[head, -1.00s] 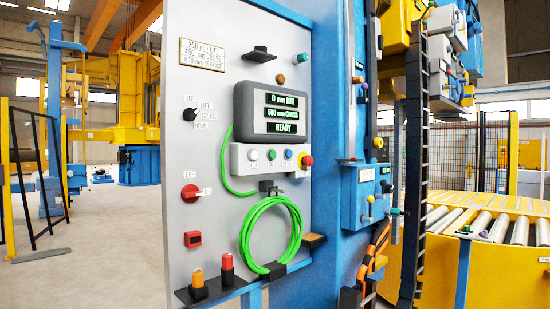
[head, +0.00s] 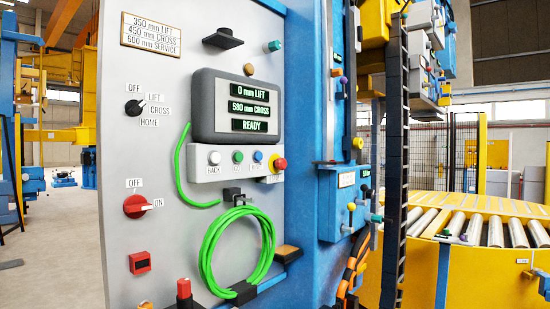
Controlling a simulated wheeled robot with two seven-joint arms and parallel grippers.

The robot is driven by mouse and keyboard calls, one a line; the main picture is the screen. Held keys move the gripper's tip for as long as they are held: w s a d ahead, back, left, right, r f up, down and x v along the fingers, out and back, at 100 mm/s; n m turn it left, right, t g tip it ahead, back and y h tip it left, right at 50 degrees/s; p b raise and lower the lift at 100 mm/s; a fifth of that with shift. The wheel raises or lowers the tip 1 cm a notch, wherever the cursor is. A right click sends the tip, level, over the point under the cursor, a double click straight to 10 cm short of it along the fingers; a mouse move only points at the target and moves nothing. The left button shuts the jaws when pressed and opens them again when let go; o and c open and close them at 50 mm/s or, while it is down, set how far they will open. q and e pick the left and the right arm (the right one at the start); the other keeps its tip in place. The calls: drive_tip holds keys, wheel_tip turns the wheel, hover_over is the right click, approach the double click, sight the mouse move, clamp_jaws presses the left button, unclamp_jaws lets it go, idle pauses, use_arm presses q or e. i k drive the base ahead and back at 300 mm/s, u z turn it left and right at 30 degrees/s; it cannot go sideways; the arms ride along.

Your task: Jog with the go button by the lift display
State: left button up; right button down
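The lift display (head: 249,107) is a dark grey box on the grey panel (head: 165,75), reading "0 mm LIFT", "580 mm CROSS" and "READY". Below it a light button strip (head: 225,176) holds a white button (head: 214,158) labelled BACK, a green button (head: 238,157), a blue button (head: 258,156) and a red mushroom button (head: 280,164) on yellow. The labels under the green and blue buttons are too small to read surely. Neither of my grippers is in the head view.
A selector knob (head: 141,107) has OFF, LIFT, CROSS and HOME marks. A red switch (head: 136,206) has OFF and ON marks. A coiled green cable (head: 207,250) hangs below the buttons. A yellow roller conveyor (head: 480,210) stands at the right. Open floor (head: 60,255) lies at the left.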

sight(238, 156)
drive_tip(key=u, duration=0.35)
drive_tip(key=i, duration=0.65)
drive_tip(key=u, duration=0.55)
